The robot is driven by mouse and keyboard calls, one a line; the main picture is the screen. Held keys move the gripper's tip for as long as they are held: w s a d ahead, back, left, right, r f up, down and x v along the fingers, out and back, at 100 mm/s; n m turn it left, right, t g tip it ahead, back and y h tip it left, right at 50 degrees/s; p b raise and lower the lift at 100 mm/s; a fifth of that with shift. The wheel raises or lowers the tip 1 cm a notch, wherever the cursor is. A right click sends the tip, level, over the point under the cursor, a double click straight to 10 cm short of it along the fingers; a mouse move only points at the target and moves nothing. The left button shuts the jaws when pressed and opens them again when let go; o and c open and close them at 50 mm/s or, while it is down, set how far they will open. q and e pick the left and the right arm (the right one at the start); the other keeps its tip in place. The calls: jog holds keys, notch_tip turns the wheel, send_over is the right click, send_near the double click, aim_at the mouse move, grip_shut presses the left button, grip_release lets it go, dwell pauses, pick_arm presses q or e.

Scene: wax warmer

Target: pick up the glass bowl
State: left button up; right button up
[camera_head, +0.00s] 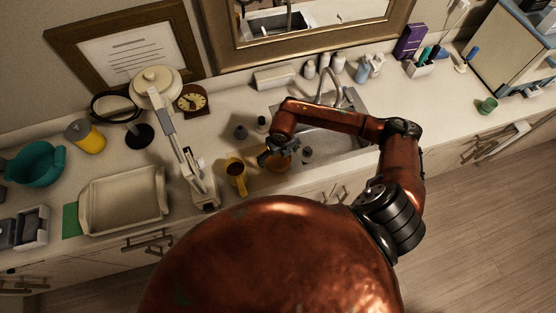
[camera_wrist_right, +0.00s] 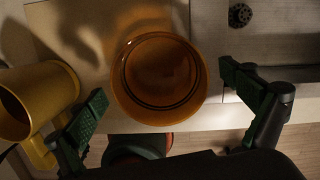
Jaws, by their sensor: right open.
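The glass bowl (camera_wrist_right: 160,78) is round and amber and sits on the counter near its front edge. In the head view the bowl (camera_head: 279,162) is partly hidden by my right gripper (camera_head: 268,154). In the right wrist view my right gripper (camera_wrist_right: 170,112) is open, with one finger to the left of the bowl and one to the right. Both fingers look apart from the bowl, and nothing is held. My left gripper is not in view.
A yellow mug (camera_wrist_right: 38,100) stands close left of the bowl; it also shows in the head view (camera_head: 236,174). The sink (camera_head: 335,140) is to the right. A white lamp (camera_head: 178,142) and a beige tray (camera_head: 122,202) are to the left.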

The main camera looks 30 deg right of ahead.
jog(key=shift+f, duration=0.6)
jog(key=shift+c, duration=0.7)
jog(key=c, duration=1.4)
jog(key=shift+r, duration=0.1)
